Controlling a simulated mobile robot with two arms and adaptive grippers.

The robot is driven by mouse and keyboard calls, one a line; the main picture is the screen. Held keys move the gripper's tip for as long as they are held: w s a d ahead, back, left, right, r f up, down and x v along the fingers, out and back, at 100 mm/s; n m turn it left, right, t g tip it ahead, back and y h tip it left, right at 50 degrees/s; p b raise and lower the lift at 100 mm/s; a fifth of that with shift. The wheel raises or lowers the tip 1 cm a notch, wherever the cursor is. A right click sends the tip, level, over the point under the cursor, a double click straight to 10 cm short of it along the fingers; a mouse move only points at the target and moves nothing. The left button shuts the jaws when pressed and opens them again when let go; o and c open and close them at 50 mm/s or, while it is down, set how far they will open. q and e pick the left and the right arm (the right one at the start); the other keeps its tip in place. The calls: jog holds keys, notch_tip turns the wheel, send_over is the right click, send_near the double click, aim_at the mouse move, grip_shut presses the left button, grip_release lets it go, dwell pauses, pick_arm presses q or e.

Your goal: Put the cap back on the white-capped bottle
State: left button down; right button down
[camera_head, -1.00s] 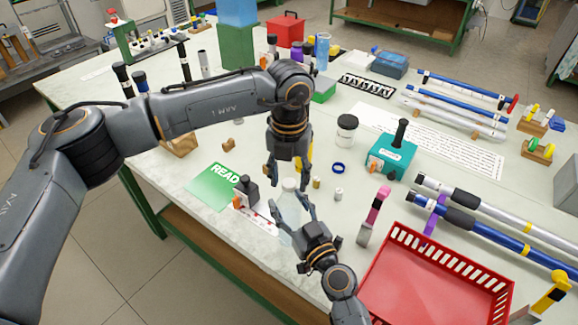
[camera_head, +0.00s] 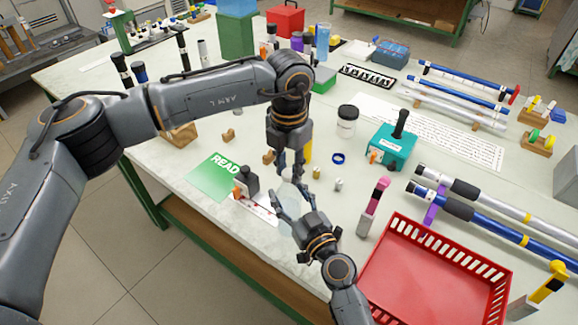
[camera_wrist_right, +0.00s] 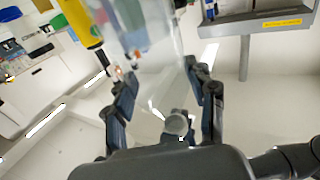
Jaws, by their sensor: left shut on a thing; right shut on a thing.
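A clear bottle (camera_head: 288,222) stands near the front edge of the table. My right gripper (camera_head: 291,196) is shut around its body from the front right; the bottle also shows between the fingers in the right wrist view (camera_wrist_right: 160,62). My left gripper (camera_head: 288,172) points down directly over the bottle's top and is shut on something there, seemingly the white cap. Its fingers hide the cap and the bottle's mouth, so I cannot tell whether the cap touches the neck or how it sits.
A red basket (camera_head: 440,275) stands at front right, with a pink-topped item (camera_head: 374,205) beside it.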

pick_arm(q)
jog(key=m, duration=0.9)
jog(key=shift+m, duration=0.3)
jog(key=c, duration=1)
grip_release()
jog(key=shift+c, duration=0.2)
jog(key=shift+r, duration=2.25)
jog(key=shift+c, duration=0.3)
